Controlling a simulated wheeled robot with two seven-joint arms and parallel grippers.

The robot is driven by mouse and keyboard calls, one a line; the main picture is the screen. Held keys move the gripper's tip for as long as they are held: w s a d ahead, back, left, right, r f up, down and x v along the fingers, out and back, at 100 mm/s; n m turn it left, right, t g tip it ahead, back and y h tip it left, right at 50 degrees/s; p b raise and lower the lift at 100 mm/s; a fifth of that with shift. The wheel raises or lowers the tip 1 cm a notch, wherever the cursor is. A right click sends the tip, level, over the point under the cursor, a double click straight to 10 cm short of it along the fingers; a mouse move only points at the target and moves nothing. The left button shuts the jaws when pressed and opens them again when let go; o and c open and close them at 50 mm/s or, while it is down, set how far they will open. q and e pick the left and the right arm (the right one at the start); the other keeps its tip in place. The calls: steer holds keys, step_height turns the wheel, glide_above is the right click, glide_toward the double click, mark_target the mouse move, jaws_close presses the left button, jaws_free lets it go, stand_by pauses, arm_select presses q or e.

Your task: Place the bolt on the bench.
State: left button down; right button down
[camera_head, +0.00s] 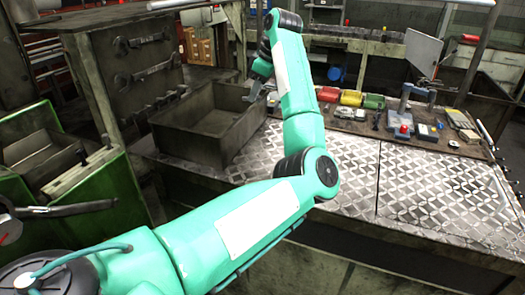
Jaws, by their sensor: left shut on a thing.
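My left arm crosses the view from the lower left. My left gripper (256,91) is small and partly behind my own arm, above the right rim of a dark open metal bin. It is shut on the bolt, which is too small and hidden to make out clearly. The bench (430,195) has a patterned metal plate top and fills the right side of the head view. The gripper is over the bench's back left part; I cannot tell its exact height. My right gripper is not in view.
The dark bin (190,148) stands on the bench's left end. Red, yellow and green boxes (350,98) and a small device with a red knob (403,130) line the back. The front middle and right of the bench are clear. A green machine (95,215) stands left.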

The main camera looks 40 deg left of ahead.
arm_select(q)
glide_above(252, 154)
steer(key=d, duration=0.2)
steer(key=f, duration=0.6)
steer(key=f+p, duration=0.1)
steer(key=f, duration=0.6)
steer(key=shift+w+a+f, duration=0.2)
steer(key=shift+f, duration=0.55)
step_height(252, 154, down, 3)
steer(key=shift+f, duration=0.45)
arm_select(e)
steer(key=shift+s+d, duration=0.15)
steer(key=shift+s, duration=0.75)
arm_select(q)
steer(key=shift+f, duration=0.15)
steer(key=c, duration=1.5)
jaws_free()
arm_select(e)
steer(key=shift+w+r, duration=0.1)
